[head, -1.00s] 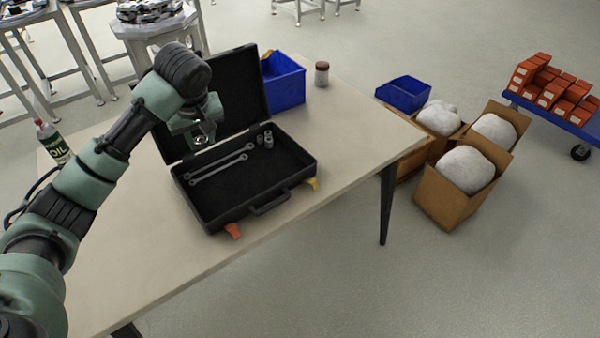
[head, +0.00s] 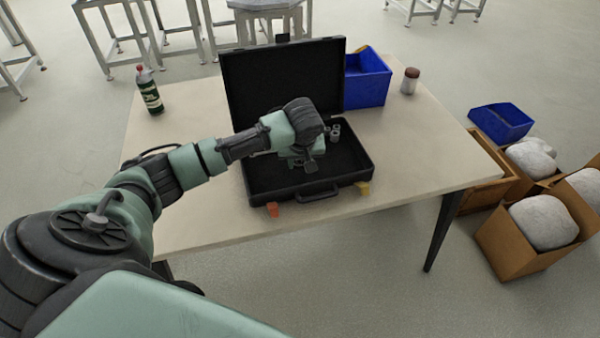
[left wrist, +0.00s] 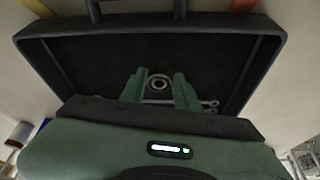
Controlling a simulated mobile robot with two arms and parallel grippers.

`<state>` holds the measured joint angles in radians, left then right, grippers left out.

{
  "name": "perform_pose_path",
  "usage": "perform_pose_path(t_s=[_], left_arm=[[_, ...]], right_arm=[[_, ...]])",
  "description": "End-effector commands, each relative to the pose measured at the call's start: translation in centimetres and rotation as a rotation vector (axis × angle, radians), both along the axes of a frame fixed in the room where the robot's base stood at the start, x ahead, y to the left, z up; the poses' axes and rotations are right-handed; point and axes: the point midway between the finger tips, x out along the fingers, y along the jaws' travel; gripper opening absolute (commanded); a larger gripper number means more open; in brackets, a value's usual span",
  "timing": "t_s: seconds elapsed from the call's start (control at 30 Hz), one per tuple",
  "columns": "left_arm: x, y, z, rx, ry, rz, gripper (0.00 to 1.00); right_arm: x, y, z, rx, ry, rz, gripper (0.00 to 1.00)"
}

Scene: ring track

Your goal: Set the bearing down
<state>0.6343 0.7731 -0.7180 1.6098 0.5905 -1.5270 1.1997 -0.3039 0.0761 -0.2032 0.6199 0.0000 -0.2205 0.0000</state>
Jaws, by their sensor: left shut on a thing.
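The bearing (left wrist: 158,83) is a small round ring, seen in the left wrist view between the two green fingers of my left gripper (left wrist: 160,88). The left gripper is shut on it, over the black floor of the open case (left wrist: 262,68). In the head view my left gripper (head: 308,164) is over the middle of the open case (head: 262,197); I cannot make out the bearing clearly there. How high the bearing is above the case floor is hard to tell. My right gripper is not in view.
Wrenches (left wrist: 209,104) lie in the case, and small sockets (head: 335,131) stand at its right rear. The raised lid (head: 285,75) is behind my gripper. A blue bin (head: 368,80), a jar (head: 410,81) and an oil bottle (head: 149,91) stand on the table (head: 410,150).

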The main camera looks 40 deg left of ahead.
Motion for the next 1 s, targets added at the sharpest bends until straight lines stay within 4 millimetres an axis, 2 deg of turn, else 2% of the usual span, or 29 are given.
perform_pose_path(t_s=[0.17, 0.43, 0.87, 0.9, 0.93, 1.0], left_arm=[[0.0, 0.0, -1.6, 0.000, 0.000, 0.001, 0.00], [0.0, 0.0, -5.2, 0.000, 0.000, 0.000, 0.00], [0.0, 0.0, -5.9, 0.001, -0.001, 0.000, 0.00], [0.0, 0.0, -5.8, 0.001, -0.001, 0.000, 0.42], [0.0, 0.0, -5.8, 0.001, -0.001, 0.000, 0.51], [0.0, 0.0, -5.8, 0.001, -0.001, 0.000, 0.53]], right_arm=[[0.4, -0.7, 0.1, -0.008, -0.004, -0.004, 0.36], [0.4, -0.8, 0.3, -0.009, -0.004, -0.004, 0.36], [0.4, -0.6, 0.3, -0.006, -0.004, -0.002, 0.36], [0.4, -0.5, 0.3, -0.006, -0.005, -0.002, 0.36], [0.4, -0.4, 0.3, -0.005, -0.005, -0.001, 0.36], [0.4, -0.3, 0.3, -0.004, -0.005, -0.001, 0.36]])
